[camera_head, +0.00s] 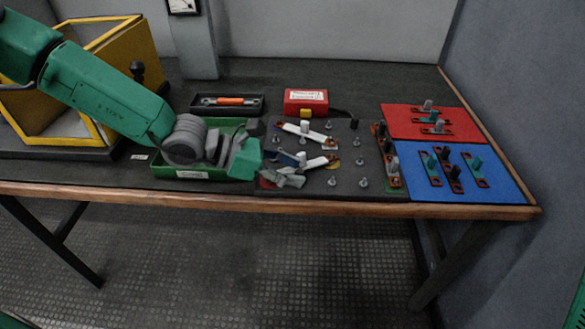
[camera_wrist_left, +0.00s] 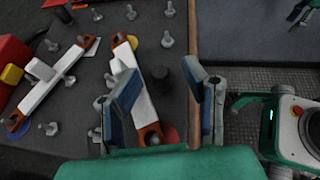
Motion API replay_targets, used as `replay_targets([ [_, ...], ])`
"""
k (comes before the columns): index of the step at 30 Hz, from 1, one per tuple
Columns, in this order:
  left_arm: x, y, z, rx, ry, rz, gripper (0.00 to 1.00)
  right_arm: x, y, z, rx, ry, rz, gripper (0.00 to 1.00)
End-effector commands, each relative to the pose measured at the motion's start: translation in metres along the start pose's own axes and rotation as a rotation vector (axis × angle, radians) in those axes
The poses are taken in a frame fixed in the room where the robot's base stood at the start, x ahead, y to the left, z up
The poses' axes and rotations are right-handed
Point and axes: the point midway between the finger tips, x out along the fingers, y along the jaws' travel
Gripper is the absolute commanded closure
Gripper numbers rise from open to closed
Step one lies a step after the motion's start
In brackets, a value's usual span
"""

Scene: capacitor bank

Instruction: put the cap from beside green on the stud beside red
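My left gripper (camera_head: 292,168) is over the front of the studded board. In the left wrist view its blue-grey fingers (camera_wrist_left: 165,95) stand apart. The far white bar (camera_head: 304,132) lies behind. Another black cap (camera_head: 354,123) stands near the red box. Bare metal studs (camera_head: 332,181) stand on the board. A red disc (camera_wrist_left: 171,134) lies by the near bar's end, a yellow one (camera_head: 333,160) at its other end. I cannot make out a green marker there.
A green tray (camera_head: 180,173) with grey parts lies under my left arm. A red box (camera_head: 306,101) and black tray (camera_head: 205,110) stand behind. Red (camera_head: 400,115) and blue (camera_head: 490,191) mats with bars fill the right end. The table's front edge (camera_head: 350,204) is close.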

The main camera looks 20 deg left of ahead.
Motion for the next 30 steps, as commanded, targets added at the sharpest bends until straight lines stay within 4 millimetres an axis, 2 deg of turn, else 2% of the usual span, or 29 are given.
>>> replay_targets([
  [6,-0.001,0.002,0.003,0.002,-0.005,0.003,0.57,-0.001,0.0,0.001,0.0,0.002,0.0,0.6],
  [10,-0.011,0.002,0.003,0.004,-0.006,0.005,0.57,-0.001,0.0,0.002,0.0,0.002,0.0,0.6],
  [21,-0.081,0.003,0.002,0.007,-0.005,0.005,0.57,-0.001,0.0,0.001,0.0,0.002,0.0,0.6],
  [30,-0.114,0.002,0.001,0.003,-0.002,0.002,0.57,0.0,0.001,0.001,0.0,0.002,-0.001,0.6],
])
